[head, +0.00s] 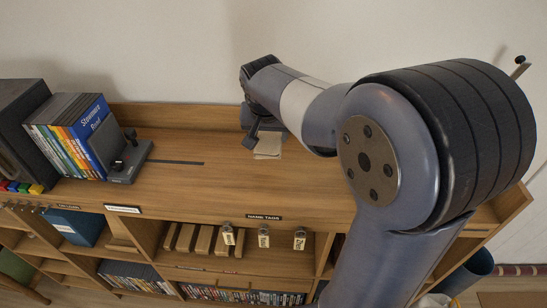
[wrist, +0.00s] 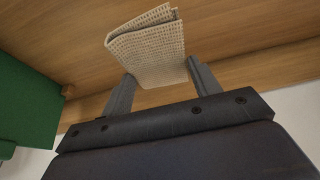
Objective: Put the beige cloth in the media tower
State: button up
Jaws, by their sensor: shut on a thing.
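The beige cloth (wrist: 148,50) is a folded, waffle-textured piece held between the two fingers of my gripper (wrist: 159,70) in the wrist view. My gripper is shut on it. In the head view my gripper (head: 258,133) is over the back of the wooden unit's top, and a pale part of the cloth (head: 268,147) shows below it. My wrist hides the rest. I cannot tell whether the cloth touches the top. No thing in view can be told for sure as the media tower.
The wooden unit (head: 190,195) has a raised back edge and lower compartments with disc cases (head: 240,294). Cases with a blue front (head: 88,130), a joystick (head: 128,160) and a dark speaker (head: 20,125) stand at left. A green object (wrist: 28,105) is at left in the wrist view.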

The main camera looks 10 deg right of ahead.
aim_at(270, 165)
notch_tip(270, 165, down, 7)
jog(key=shift+f, duration=0.15)
jog(key=o, duration=0.9)
jog(key=v, duration=1.2)
jog(key=x, duration=1.2)
jog(key=shift+f, duration=0.1)
notch_tip(270, 165, up, 5)
jog(key=shift+f, duration=0.2)
jog(key=shift+r, duration=0.6)
